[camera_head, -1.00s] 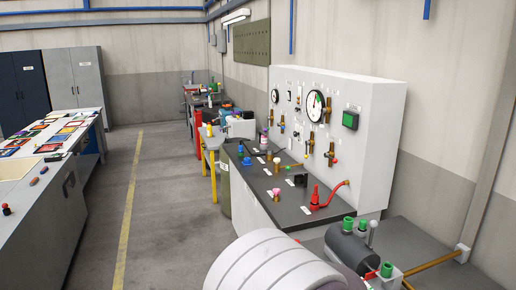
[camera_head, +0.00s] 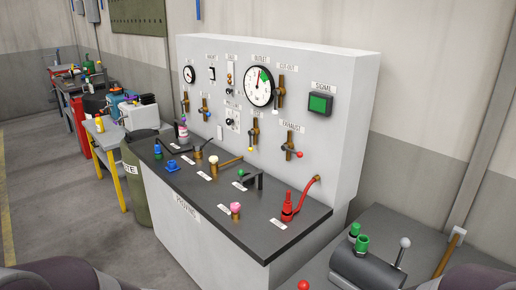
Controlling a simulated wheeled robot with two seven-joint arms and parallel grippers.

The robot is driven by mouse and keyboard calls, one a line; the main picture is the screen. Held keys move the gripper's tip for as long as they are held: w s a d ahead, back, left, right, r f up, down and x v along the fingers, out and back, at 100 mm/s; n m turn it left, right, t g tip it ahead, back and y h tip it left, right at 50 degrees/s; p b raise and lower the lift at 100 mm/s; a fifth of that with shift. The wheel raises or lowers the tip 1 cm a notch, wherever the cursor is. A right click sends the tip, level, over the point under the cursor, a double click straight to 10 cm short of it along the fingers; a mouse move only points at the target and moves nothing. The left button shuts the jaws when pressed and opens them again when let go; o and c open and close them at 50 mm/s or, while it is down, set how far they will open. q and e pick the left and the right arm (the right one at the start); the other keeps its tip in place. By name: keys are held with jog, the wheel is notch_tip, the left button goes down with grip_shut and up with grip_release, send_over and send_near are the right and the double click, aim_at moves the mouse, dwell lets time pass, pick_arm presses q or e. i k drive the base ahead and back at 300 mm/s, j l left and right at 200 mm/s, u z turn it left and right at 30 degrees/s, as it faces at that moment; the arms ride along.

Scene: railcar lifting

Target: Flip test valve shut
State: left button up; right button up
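A pale test panel (camera_head: 222,60) stands upright at the back of a dark-topped bench, with several brass valves on its face. One valve (camera_head: 290,148) under the EXHAUST label has a red-tipped lever pointing right and down. Another valve (camera_head: 281,88) under the CUT-OUT label has a white-tipped lever hanging down. A valve (camera_head: 256,131) below the large gauge has a light-tipped lever pointing down. Smaller valves with red (camera_head: 185,101) and blue (camera_head: 205,106) tips are at the left. Most labels are too small to read, so I cannot tell which is the test valve. Neither gripper is in view.
The bench top (camera_head: 226,216) holds a red fitting with hose (camera_head: 289,206), a pink knob (camera_head: 235,208) and other small fittings. A grey cylinder with a lever (camera_head: 365,265) is at lower right. A green bin (camera_head: 137,185) stands left of the bench. Floor is clear at far left.

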aim_at(250, 133)
jog(key=i+j, duration=0.2)
jog(key=j, duration=0.15)
jog(key=i+j, duration=0.25)
jog(key=i+j+z, duration=0.1)
jog(key=i+j, duration=0.75)
jog(key=i+j+z, duration=0.15)
jog(key=i+j, duration=0.65)
jog(key=j, duration=0.2)
jog(key=i+j+z, duration=0.15)
jog(key=i+j, duration=0.6)
jog(key=j, duration=0.3)
jog(key=l+z, duration=0.05)
